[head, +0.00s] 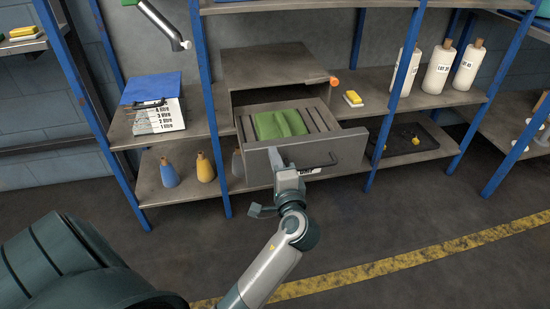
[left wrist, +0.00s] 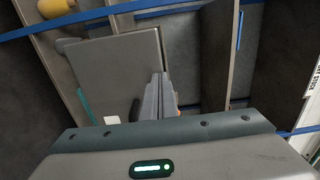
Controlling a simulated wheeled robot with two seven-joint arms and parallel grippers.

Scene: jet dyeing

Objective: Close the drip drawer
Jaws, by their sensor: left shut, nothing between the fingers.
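The drip drawer (head: 258,170) is a grey drawer pulled out of a grey housing (head: 275,66) on the shelf unit. A folded green cloth (head: 280,124) lies inside on a slatted bottom. Its front has a dark bar handle (head: 320,163) and a label, partly hidden by my gripper. My left gripper (head: 274,153) is shut and empty at the drawer front, left of the handle. I cannot tell whether its tips touch the panel. In the left wrist view the shut fingers (left wrist: 158,82) overlap the edge of a grey panel (left wrist: 115,70). My right gripper is not seen.
Blue posts (head: 207,80) flank the housing. A yellow bottle (head: 205,168) and a blue bottle (head: 168,172) stand on the lower shelf. A black tray (head: 408,142) lies right of the drawer. The floor in front is clear, with a yellow stripe (head: 420,259).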

